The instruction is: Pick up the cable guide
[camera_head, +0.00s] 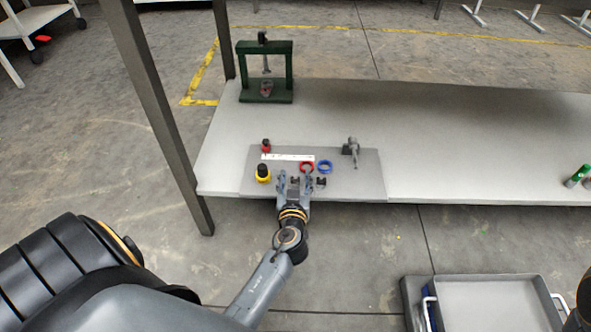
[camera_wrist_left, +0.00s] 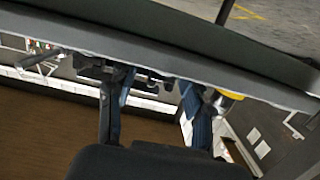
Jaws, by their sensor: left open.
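My left gripper (camera_head: 294,181) is open at the front edge of a grey board (camera_head: 355,185) on the table. Its two fingers also show in the left wrist view (camera_wrist_left: 155,105), with the table edge crossing behind them. Small dark pieces (camera_head: 322,182) sit close to the fingers, partly hidden by them; one may be the cable guide, but I cannot tell. A red ring (camera_head: 307,167) and a blue ring (camera_head: 325,167) lie just beyond the fingertips. I see nothing clearly held. My right gripper is not in view.
A yellow-and-black piece (camera_head: 263,173), a small red piece (camera_head: 266,146), a white strip (camera_head: 285,157) and a grey clamp-like piece (camera_head: 351,148) are on the board. A green press frame (camera_head: 265,72) stands behind. The table's (camera_head: 470,140) middle is clear. A grey tray (camera_head: 495,283) is at lower right.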

